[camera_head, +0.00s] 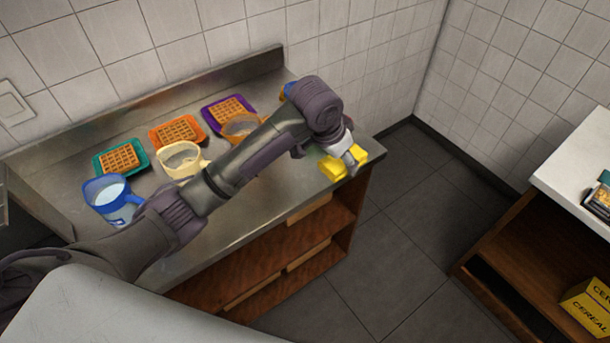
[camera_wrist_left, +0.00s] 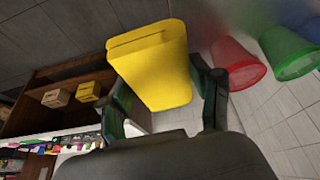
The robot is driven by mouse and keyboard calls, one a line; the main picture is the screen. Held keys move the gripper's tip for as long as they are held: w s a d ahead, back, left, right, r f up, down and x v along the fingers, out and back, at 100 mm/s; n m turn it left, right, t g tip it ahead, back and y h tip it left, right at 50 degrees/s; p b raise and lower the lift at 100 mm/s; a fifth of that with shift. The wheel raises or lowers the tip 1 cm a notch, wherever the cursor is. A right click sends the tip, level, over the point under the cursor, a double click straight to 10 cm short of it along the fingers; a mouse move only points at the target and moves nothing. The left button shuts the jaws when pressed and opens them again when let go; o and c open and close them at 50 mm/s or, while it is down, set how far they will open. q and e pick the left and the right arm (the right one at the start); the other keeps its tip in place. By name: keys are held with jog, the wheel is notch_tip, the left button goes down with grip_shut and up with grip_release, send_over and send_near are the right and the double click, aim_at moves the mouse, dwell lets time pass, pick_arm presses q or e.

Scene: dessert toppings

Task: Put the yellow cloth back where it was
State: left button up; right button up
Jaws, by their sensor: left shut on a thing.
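The yellow cloth (camera_head: 338,167) is at the right front corner of the metal counter (camera_head: 240,207) in the head view. My left gripper (camera_head: 350,155) is shut on it, with the arm reaching across the counter from the left. In the left wrist view the folded yellow cloth (camera_wrist_left: 155,65) sits between the two dark fingers of the gripper (camera_wrist_left: 167,95). I cannot tell whether the cloth touches the counter. My right gripper is not in view.
Waffles lie on a teal tray (camera_head: 98,171), an orange tray (camera_head: 157,141) and a purple tray (camera_head: 209,122). A blue jug (camera_head: 100,208), a cream jug (camera_head: 165,174) and a brownish bowl (camera_head: 235,131) stand before them. Red (camera_wrist_left: 238,62) and green (camera_wrist_left: 290,60) cups show in the wrist view.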

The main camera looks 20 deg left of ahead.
pick_arm(q)
jog(key=shift+w+d+f, duration=0.15)
jog(key=shift+d+f, duration=0.1)
jog(key=shift+f, duration=0.05)
jog(key=p, duration=0.3)
send_over(301, 179)
jog(key=shift+m, duration=0.3)
jog(key=f, duration=0.6)
jog(key=shift+s+a+f, duration=0.3)
jog(key=shift+s+f, duration=0.05)
jog(key=shift+f, duration=0.05)
notch_tip(301, 179, down, 3)
jog(key=shift+f+p, duration=0.1)
jog(key=shift+p, duration=0.65)
jog(key=shift+f, duration=0.5)
jog(key=o, duration=0.5)
jog(key=shift+f, duration=0.15)
jog(key=o, duration=0.5)
